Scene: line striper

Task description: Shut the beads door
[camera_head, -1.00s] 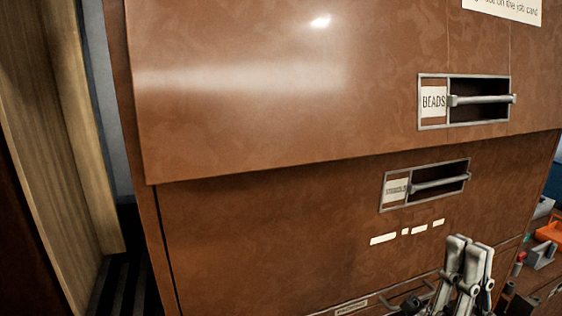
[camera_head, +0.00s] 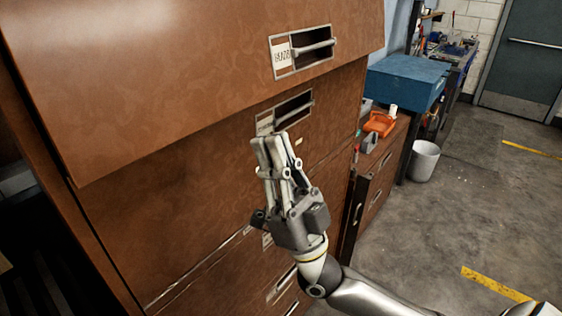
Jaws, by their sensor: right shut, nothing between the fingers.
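The BEADS door (camera_head: 190,65) is a brown front with a recessed metal bar handle (camera_head: 313,48) and a white label, at the upper left in the head view. Its lower edge juts out past the brown front below, so it stands proud of the cabinet. My right gripper (camera_head: 268,142) is shut and empty, fingers pointing up. It shows in front of the lower front, below the BEADS handle, and covers part of the lower handle (camera_head: 294,108). I cannot tell whether it touches the cabinet. My left gripper is out of view.
More brown fronts lie below on the same cabinet (camera_head: 150,220). To the right are a low brown unit with an orange item (camera_head: 380,124), a blue box (camera_head: 408,80) and a white bin (camera_head: 424,160). The concrete floor (camera_head: 455,215) at the right is mostly clear.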

